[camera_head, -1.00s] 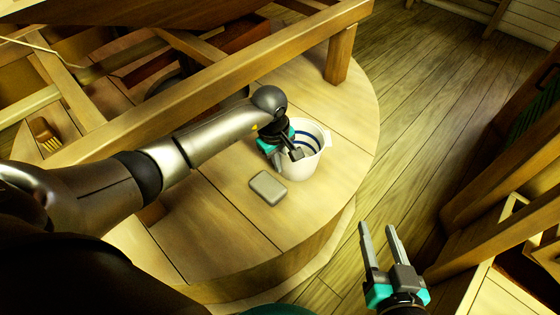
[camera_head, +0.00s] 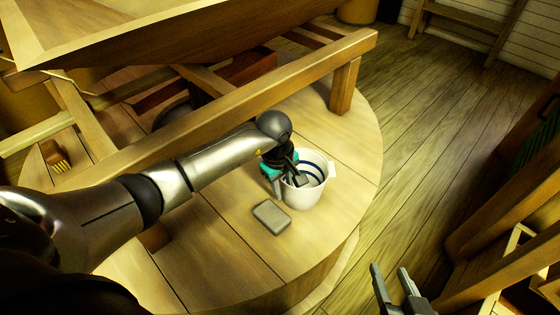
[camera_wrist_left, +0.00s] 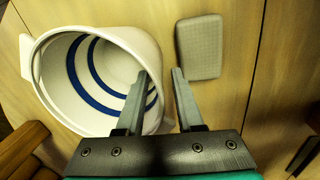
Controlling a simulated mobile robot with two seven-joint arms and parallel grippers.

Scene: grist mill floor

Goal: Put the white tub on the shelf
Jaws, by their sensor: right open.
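The white tub (camera_head: 308,193) has blue bands inside and stands upright on the round wooden platform (camera_head: 335,225). It also shows in the left wrist view (camera_wrist_left: 110,45). My left gripper (camera_head: 290,184) is at the tub's near-left rim. In the left wrist view, its two fingers (camera_wrist_left: 160,74) straddle the tub wall, one inside and one outside, with a gap between them. My right gripper (camera_head: 389,270) is open and empty at the bottom, away from the tub. I cannot tell for certain which wooden structure is the shelf.
A small grey block (camera_head: 272,216) lies beside the tub. A wooden beam frame (camera_head: 215,100) crosses behind my left arm. A brush (camera_head: 57,162) lies at the far left. Wooden framing (camera_head: 508,250) stands at the right. The plank floor (camera_head: 425,130) between is clear.

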